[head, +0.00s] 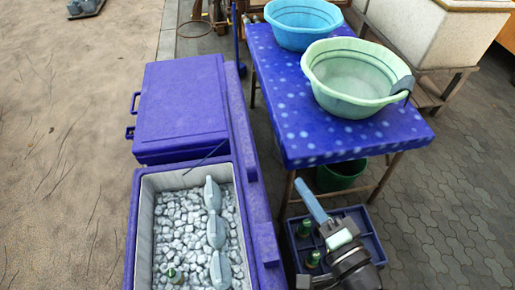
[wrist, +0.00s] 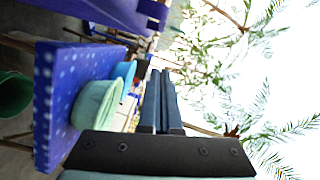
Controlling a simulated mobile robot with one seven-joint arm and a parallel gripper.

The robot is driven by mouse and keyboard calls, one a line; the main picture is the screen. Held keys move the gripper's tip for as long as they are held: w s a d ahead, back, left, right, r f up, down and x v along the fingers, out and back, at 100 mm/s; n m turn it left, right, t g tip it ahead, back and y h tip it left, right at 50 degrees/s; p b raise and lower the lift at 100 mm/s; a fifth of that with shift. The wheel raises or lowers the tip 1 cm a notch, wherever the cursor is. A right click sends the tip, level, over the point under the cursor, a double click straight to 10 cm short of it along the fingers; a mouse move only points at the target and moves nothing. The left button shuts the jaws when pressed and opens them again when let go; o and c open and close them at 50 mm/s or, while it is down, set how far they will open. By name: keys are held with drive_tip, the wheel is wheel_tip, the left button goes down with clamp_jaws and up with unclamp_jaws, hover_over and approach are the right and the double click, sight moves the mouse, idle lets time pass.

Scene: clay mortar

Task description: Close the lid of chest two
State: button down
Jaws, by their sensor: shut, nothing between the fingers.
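Two purple chests stand end to end in the head view. The far chest (head: 182,105) has its lid down, with latches on its left side. The near chest (head: 141,235) is open, showing pale ice, several grey fish-like shapes and a green bottle top. A purple upright panel (head: 262,235) runs along its right side, seen nearly edge-on; I cannot tell how much of it is lid. Neither chest shows a number. My gripper (head: 301,184) is shut and empty, right of the near chest and apart from it. Its closed fingers also show in the wrist view (wrist: 160,78).
A purple spotted table (head: 310,148) holds a blue basin (head: 305,25) and a pale green basin (head: 350,108). A green bucket (head: 340,176) sits under it. A purple crate (head: 372,222) with green bottles lies beneath my arm.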

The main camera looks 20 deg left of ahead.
drive_tip(key=p, duration=0.3)
hover_over(263, 177)
drive_tip(key=f, duration=0.1)
drive_tip(key=shift+w+d+f, duration=0.1)
drive_tip(key=shift+f, duration=0.1)
